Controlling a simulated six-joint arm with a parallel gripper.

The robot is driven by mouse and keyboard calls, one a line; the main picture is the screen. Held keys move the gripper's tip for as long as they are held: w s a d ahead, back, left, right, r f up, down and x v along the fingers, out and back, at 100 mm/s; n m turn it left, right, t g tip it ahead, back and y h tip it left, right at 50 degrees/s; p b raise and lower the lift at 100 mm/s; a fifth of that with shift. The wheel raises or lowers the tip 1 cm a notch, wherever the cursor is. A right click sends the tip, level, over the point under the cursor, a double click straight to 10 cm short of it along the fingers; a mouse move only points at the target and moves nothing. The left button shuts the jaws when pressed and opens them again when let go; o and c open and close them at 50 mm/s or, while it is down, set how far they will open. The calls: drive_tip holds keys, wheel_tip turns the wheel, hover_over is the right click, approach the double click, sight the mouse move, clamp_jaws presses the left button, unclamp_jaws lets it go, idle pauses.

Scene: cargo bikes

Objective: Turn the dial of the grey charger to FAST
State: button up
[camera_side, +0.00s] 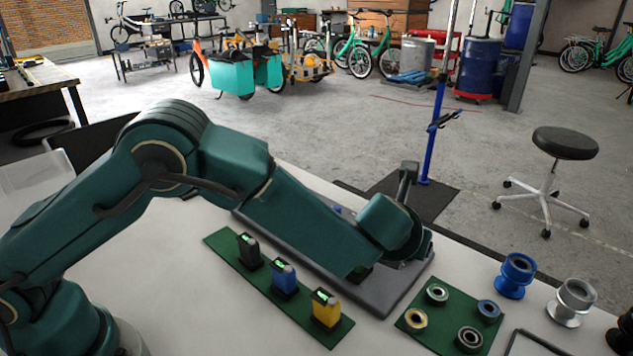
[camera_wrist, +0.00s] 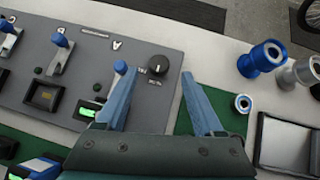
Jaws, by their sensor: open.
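The grey charger (camera_wrist: 85,35) is a flat panel at the upper left of the wrist view, with its edge also showing in the side view (camera_side: 405,290). Its dial is a round black knob (camera_wrist: 158,64) near the panel's right edge. Small white lettering sits by the dial, too small to read surely, and I cannot tell the dial's setting. My gripper (camera_wrist: 158,73) is open, one finger to each side of the dial in the picture. I cannot tell whether either finger touches it. In the side view my arm hides the dial and fingertips.
Blue-topped levers (camera_wrist: 60,52) stand on the panel left of the dial, one close to my left finger. Black, blue (camera_side: 285,279) and yellow battery-like blocks stand on a green mat. Rings lie on another green mat (camera_side: 408,327), beside blue (camera_side: 515,277) and silver hubs.

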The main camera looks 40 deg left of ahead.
drive_tip(key=shift+x, duration=2.35)
drive_tip(key=shift+r, duration=0.1)
clamp_jaws()
